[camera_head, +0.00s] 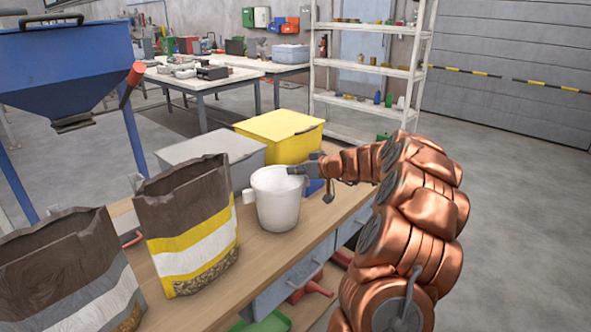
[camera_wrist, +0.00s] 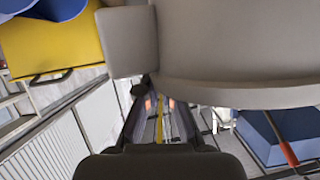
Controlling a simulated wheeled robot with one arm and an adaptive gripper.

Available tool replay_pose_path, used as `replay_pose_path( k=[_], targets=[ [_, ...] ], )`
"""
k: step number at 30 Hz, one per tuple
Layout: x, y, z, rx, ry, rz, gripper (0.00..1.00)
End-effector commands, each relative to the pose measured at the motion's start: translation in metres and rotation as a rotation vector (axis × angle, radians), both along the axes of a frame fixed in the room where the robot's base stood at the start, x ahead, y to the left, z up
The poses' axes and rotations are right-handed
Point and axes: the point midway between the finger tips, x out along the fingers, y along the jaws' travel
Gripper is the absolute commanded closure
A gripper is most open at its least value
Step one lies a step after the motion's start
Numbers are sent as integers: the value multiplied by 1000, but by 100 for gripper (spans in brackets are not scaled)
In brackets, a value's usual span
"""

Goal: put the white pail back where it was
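The white pail (camera_head: 276,200) stands upright on the wooden bench (camera_head: 318,240), just in front of the yellow bin. It appears to rest on the wood. A square tab sticks out from its left side. My gripper (camera_head: 296,170) is at the right side of the pail's rim, reaching in from the right. In the wrist view the pail (camera_wrist: 235,45) fills the upper right, very close, with its tab to the left.
An open brown, white and yellow bag (camera_head: 190,228) stands left of the pail, and a grey-banded bag (camera_head: 70,275) is nearer. A grey bin (camera_head: 212,155) and a yellow bin (camera_head: 281,137) are behind. A blue hopper (camera_head: 65,65) stands at far left. Floor at right is clear.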

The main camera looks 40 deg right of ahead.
Motion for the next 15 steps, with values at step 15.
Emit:
replay_pose_path(
  k=[15],
  targets=[
    [0, 0, -4, -2, 0, 0, 95]
  ],
)
